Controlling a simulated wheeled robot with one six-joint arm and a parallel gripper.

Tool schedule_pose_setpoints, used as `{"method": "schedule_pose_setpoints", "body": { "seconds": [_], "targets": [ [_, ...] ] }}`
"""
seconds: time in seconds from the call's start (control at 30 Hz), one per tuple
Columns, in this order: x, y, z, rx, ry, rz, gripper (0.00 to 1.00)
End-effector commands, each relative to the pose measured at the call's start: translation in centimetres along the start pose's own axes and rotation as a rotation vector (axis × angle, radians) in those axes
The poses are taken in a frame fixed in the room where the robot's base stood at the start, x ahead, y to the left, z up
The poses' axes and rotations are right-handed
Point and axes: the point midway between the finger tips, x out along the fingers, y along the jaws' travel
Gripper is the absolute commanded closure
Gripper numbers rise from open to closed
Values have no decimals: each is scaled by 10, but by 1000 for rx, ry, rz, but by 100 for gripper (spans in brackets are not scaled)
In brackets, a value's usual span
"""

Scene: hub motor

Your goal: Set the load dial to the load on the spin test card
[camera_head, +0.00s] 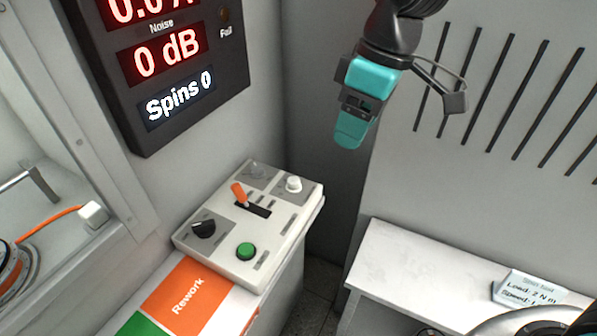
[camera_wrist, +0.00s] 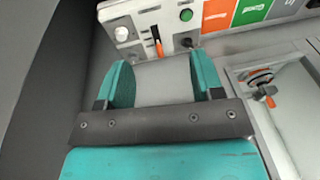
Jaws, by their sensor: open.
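The control box (camera_head: 240,225) carries a black knob (camera_head: 203,228) at its left corner and a white knob (camera_head: 293,183) at its far right. I cannot read their labels, so I cannot tell which is the load dial. The spin test card (camera_head: 528,290) stands on the white bench at lower right; it reads "Load: 2 N m", and its speed line is partly hidden. My gripper (camera_head: 352,128) is open and empty, in the air to the right of and above the box. In the wrist view, the white knob (camera_wrist: 121,33) shows beyond my parted fingers (camera_wrist: 163,82).
An orange lever (camera_head: 239,193) and a green button (camera_head: 246,251) also stand on the box. A dark display (camera_head: 165,65) above reads "0 dB" and "Spins 0". The orange Rework area (camera_head: 185,296) lies in front. A slotted wall (camera_head: 500,100) is at right.

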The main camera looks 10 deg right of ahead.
Motion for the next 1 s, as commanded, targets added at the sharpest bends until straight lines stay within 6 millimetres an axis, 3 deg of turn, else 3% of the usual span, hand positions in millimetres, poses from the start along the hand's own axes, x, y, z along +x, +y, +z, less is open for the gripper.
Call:
{"method": "schedule_pose_setpoints", "body": {
  "seconds": [0.03,0.2,0.4,0.53,0.77,1.0],
  "targets": [
    [9,23,-27,-75,-33,10,39],
    [52,82,-94,-318,-122,40,39],
    [102,119,-136,-507,-193,44,39],
    [118,128,-146,-563,-211,43,39],
    [143,132,-144,-577,-219,40,39],
    [194,138,-133,-575,-220,39,39]
  ]
}}
